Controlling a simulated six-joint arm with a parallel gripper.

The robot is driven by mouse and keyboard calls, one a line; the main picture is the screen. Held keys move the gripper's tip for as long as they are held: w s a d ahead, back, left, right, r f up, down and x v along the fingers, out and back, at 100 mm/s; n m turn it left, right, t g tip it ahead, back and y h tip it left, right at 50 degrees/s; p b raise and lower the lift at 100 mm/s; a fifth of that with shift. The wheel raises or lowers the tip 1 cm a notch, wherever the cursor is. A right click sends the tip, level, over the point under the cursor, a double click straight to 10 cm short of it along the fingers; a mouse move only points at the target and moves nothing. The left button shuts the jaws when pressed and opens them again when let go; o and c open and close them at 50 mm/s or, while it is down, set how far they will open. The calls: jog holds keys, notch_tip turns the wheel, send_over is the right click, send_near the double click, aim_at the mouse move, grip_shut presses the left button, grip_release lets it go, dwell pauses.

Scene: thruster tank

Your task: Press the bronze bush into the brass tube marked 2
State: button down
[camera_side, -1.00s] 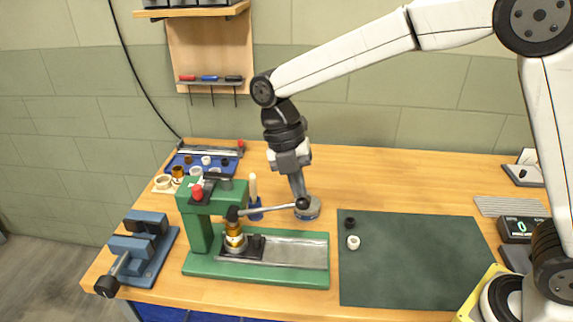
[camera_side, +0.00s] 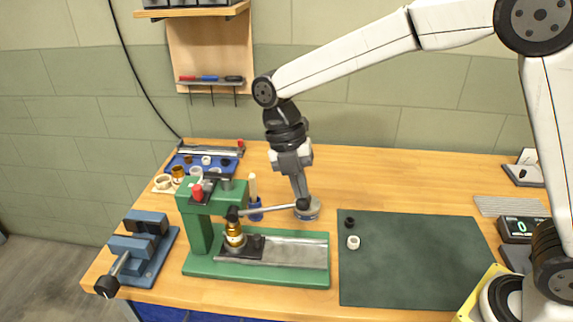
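The green arbor press (camera_side: 204,235) stands at the front left of the bench. A brass tube (camera_side: 235,238) stands upright under its ram, on the dark plate of the press. No number can be read on it, and I cannot make out a separate bronze bush at its top. My gripper (camera_side: 301,199) points down at the black knob on the end of the press lever (camera_side: 272,209). The lever reaches out to the right, nearly level. The fingers look close together at the knob, but whether they grip it or only touch it is hidden.
A blue vise (camera_side: 143,250) stands left of the press. Behind it are a blue tray (camera_side: 207,170) of small parts and another brass piece (camera_side: 178,171). The green mat (camera_side: 420,260) holds two small rings.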

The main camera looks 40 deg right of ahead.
jog(key=v, duration=1.3)
jog(key=shift+s+d+r, duration=0.2)
jog(key=shift+d, duration=0.05)
jog(key=shift+f, duration=0.1)
jog(key=s+d+f+m+t, duration=0.3)
jog(key=s+d+f+m, duration=0.4)
jog(key=f+m, duration=0.3)
jog(key=s+d+f+m+t, duration=0.3)
jog(key=s+d+f+m, duration=0.4)
jog(key=f+m, duration=0.4)
jog(key=m, duration=0.5)
jog(key=shift+m+y, duration=0.3)
jog(key=shift+w+f, duration=0.1)
